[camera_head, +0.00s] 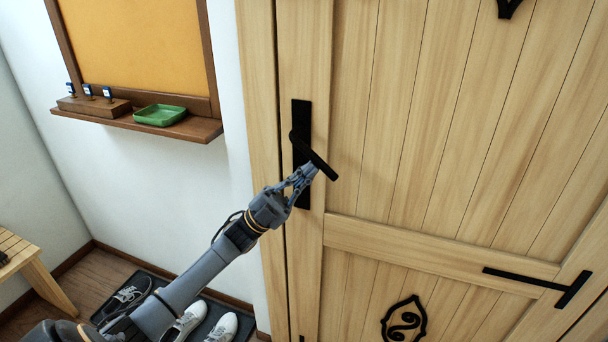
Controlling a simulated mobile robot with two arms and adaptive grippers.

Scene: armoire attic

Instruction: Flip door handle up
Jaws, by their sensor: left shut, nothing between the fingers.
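The black door handle (315,157) is a lever on a tall black backplate (302,116) near the left edge of the light wooden door (400,100). The lever slants down to the right from its pivot. My left gripper (314,170) is shut and empty, with its fingertips at the underside of the lever near its middle and right part. I cannot tell whether they touch the lever. My right gripper is not in view.
A wooden shelf (200,130) with a green tray (160,115) juts from the wall left of the door. Shoes (222,328) lie on a dark mat below my arm. A wooden bench (45,285) stands at far left. A black hinge strap (525,278) is on the lower right.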

